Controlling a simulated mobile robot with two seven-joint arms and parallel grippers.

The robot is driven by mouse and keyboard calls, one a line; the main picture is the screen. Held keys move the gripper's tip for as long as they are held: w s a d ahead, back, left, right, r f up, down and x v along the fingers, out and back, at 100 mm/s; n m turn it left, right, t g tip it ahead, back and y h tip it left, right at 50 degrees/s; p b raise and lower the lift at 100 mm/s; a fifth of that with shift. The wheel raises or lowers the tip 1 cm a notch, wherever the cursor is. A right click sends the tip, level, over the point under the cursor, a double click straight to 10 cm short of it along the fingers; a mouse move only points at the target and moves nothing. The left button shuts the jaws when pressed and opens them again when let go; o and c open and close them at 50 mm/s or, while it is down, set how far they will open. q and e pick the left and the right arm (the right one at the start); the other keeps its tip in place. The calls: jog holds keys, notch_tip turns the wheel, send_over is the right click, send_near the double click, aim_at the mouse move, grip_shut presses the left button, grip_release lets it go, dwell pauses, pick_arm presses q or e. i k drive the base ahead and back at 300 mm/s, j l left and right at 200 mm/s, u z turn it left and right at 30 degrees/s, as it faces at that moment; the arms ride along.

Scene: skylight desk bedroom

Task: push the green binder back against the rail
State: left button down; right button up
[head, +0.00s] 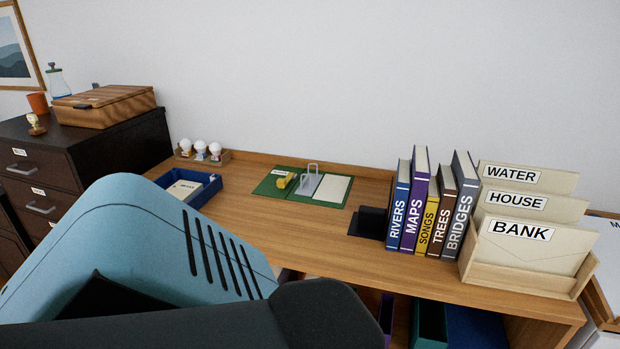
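The green binder (265,187) lies open and flat on the desk, toward the back and left of centre. Its metal ring arch (311,168) stands up in the middle, with a white sheet (333,190) on the right half. A small yellow object (284,181) and a white label are on the left half. The low wooden rail (372,172) runs along the desk's back edge behind the binder. The binder's far edge is close to the rail; I cannot tell whether they touch. Neither of my grippers is in view.
A blue tray (208,190) stands left of the binder. A black bookend (371,222), several upright books (412,205) and a wooden file sorter (520,272) stand to the right. A large light-blue slotted shape (130,250) blocks the lower left. The desk in front of the binder is clear.

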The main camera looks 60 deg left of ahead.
aim_at(324, 189)
jog(key=k+j+z, duration=0.35)
jog(key=k+j, duration=0.25)
jog(key=k+j+z, duration=0.1)
jog(key=k+j, duration=1.05)
jog(key=k, duration=0.1)
